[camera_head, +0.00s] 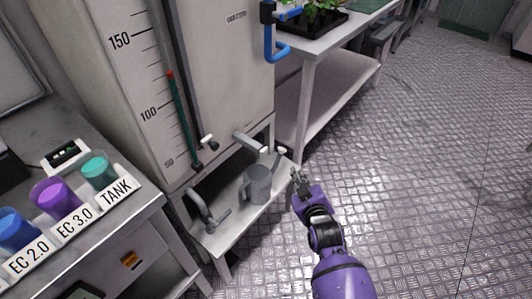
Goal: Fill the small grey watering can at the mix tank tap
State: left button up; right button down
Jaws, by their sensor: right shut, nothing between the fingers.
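The small grey watering can (258,186) stands upright on the low shelf (232,232) at the foot of the mix tank (215,75). The tank's grey tap (248,142) sticks out just above the can. Whether its outlet lines up with the can's opening is hard to tell, and no water stream shows. My right gripper (297,177) is shut and empty, just right of the can and apart from it, near the shelf's right end. My left gripper is out of view.
A grey curved pipe or handle (197,206) stands on the shelf left of the can. A counter with labelled colour cups (98,170) is at left. A plant bench (322,42) stands behind at right. The metal floor (430,150) at right is clear.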

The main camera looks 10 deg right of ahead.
aim_at(263, 152)
jog(key=w+a+b, duration=0.3)
jog(key=w+a, duration=0.2)
jog(key=w, duration=0.1)
jog(key=shift+w+a, duration=0.15)
jog(key=shift+w, duration=0.25)
dwell(0.5)
dwell(0.5)
jog(key=shift+w+a, duration=0.1)
jog(key=shift+w+a, duration=0.15)
jog(key=shift+w, duration=0.1)
jog(key=shift+a, duration=0.1)
dwell(0.6)
